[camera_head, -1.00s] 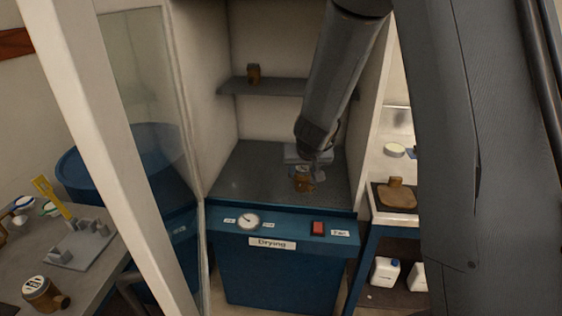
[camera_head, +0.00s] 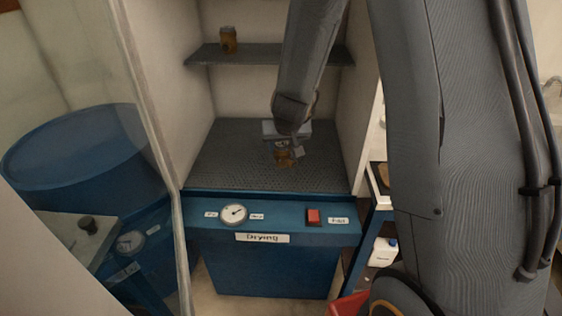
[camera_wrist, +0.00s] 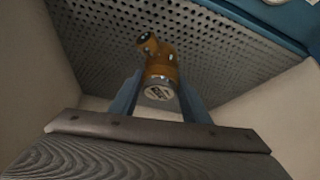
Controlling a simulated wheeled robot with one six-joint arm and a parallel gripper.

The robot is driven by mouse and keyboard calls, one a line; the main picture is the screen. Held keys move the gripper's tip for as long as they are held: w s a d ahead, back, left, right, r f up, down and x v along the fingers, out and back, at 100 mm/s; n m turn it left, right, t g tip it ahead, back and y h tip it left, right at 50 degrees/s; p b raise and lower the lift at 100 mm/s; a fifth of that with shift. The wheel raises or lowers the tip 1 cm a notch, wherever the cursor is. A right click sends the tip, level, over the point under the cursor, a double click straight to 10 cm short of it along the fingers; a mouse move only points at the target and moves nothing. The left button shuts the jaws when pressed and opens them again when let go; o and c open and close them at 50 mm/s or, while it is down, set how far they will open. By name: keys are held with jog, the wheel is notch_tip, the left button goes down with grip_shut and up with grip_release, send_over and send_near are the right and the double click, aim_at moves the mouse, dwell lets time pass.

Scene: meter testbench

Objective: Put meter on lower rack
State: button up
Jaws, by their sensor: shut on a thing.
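My gripper (camera_head: 287,147) is inside the drying cabinet and shut on a brass-coloured meter (camera_head: 284,158). In the wrist view the meter (camera_wrist: 161,72) sits between the two blue-grey fingers (camera_wrist: 160,100), with its round face toward the camera and a pipe end pointing away. The perforated lower rack (camera_head: 225,165) lies beneath the meter. I cannot tell whether the meter touches it. Another brass-coloured meter (camera_head: 229,40) stands on the upper shelf (camera_head: 205,56), left of my arm.
The cabinet's blue front panel (camera_head: 270,214) has a gauge (camera_head: 233,214), a red switch (camera_head: 313,215) and a "Drying" label. The glass door (camera_head: 90,100) stands open at left. Side walls bound the rack, which is clear on its left.

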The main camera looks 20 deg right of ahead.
aim_at(282, 157)
jog(key=shift+f+b, duration=0.7)
jog(key=shift+f, duration=1.45)
jog(key=shift+f, duration=0.1)
jog(key=o, duration=1.5)
jog(key=shift+o, duration=0.2)
jog(key=shift+s+r, duration=0.1)
jog(key=shift+r, duration=0.1)
jog(key=d+p+v, duration=0.1)
jog(key=p+v, duration=0.3)
jog(key=v, duration=0.8)
jog(key=s+r+n+g, duration=0.1)
jog(key=s+g, duration=0.4)
jog(key=s, duration=1.3)
jog(key=shift+s+a+r+y, duration=0.25)
jog(key=shift+r+y, duration=0.15)
jog(key=shift+r, duration=0.25)
